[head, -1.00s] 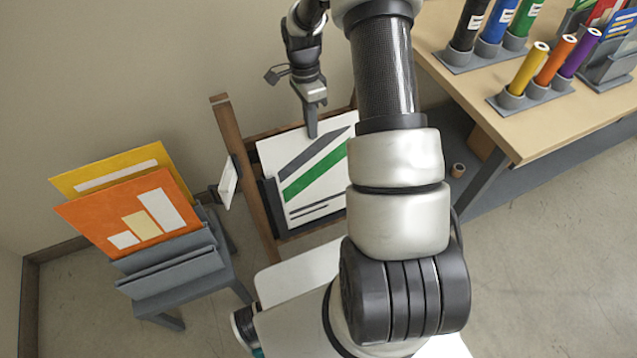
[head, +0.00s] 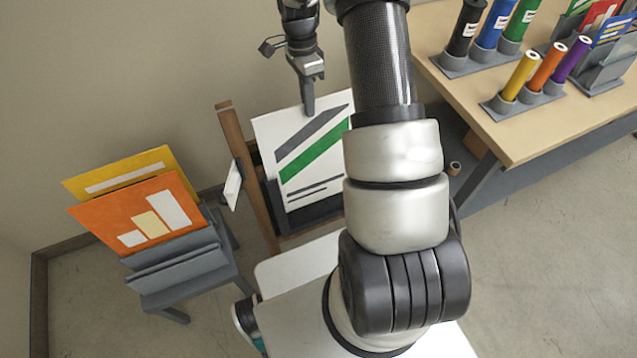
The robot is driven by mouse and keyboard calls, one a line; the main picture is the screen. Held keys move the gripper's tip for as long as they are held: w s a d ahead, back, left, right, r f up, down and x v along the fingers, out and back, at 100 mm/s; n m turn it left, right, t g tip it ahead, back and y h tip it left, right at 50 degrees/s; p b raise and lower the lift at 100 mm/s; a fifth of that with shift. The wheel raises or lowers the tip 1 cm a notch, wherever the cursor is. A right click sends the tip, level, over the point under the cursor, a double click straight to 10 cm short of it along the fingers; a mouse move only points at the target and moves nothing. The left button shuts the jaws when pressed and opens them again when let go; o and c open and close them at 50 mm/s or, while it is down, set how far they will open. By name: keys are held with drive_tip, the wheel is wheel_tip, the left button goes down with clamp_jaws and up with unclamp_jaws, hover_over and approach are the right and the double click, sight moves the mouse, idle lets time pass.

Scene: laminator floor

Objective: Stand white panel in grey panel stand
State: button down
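The white panel (head: 296,178), with grey and green diagonal stripes, is upright in front of the wooden easel, its right edge hidden behind my arm. My gripper (head: 308,108) is above it, shut on its top edge. The panel's lower edge is close to the easel's dark ledge; whether they touch is unclear. The grey panel stand (head: 180,268) is at the left. A yellow panel (head: 110,175) and an orange panel (head: 105,218) stand in its rear slots; its front slots look empty.
The wooden easel (head: 247,175) has a small white card (head: 233,185) on its left post. A wooden table (head: 520,130) at the right holds coloured rolls in grey holders and a rack of folders. A wall is behind. My arm fills the middle.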

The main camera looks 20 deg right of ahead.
drive_tip(key=w+r+p, duration=0.2)
drive_tip(key=r+p, duration=0.2)
drive_tip(key=r, duration=0.6)
drive_tip(key=w+r+p, duration=0.1)
drive_tip(key=r+p, duration=0.3)
drive_tip(key=r, duration=0.7)
drive_tip(key=shift+w+r, duration=0.25)
drive_tip(key=shift+w, duration=0.15)
drive_tip(key=shift+s, duration=0.1)
idle(0.3)
